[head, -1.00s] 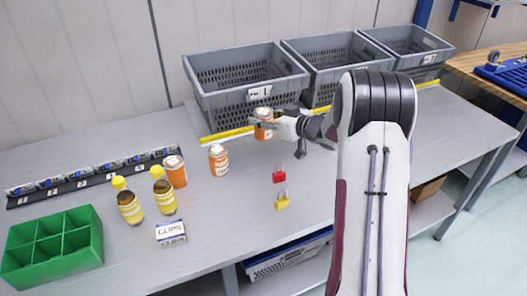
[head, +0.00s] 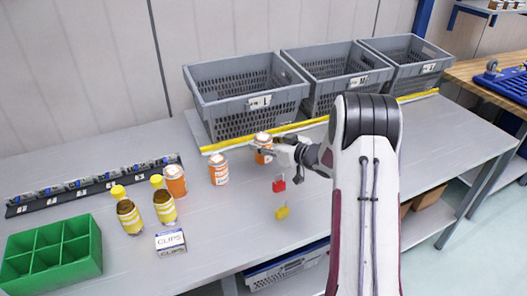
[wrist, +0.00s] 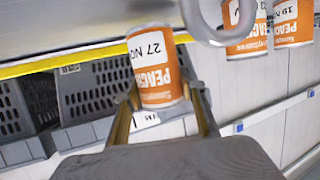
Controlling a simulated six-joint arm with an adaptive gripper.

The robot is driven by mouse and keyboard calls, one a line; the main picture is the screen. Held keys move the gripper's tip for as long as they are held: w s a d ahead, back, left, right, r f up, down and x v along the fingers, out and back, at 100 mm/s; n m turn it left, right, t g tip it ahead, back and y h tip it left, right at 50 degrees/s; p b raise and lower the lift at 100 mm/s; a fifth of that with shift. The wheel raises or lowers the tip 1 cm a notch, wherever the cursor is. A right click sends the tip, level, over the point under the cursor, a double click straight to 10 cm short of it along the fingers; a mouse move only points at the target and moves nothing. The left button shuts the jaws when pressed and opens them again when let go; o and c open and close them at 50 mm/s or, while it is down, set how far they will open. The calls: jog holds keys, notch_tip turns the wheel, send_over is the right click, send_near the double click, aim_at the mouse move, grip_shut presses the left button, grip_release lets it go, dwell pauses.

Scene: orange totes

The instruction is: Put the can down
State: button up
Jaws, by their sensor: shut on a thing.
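An orange can with a white label (head: 263,150) is held in my gripper (head: 279,152), in front of the yellow strip. It looks upright, close to the table; I cannot tell whether its base touches. In the wrist view the held can (wrist: 158,70) shows its label between my two fingers (wrist: 164,108), which are shut on it. Two similar orange cans stand to its left, a nearer one (head: 219,170) and one farther left (head: 175,181). Both also show in the wrist view at the upper right.
Grey crates (head: 250,110) stand behind a yellow strip (head: 225,143). Yellow-capped bottles (head: 129,216), a CLIPS box (head: 170,242) and a green divided tray (head: 52,250) are at the left. Red (head: 279,186) and yellow (head: 283,212) padlocks lie in front of my gripper. The table between cans and padlocks is clear.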

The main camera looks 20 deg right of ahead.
jog(key=shift+f, duration=1.55)
jog(key=shift+f, duration=0.25)
jog(key=o, duration=1.4)
jog(key=shift+f, duration=0.1)
jog(key=shift+r, duration=0.2)
jog(key=shift+s+d+r, duration=0.2)
jog(key=shift+s, duration=0.25)
jog(key=v, duration=1.1)
jog(key=shift+a, duration=0.1)
jog(key=shift+r, duration=0.1)
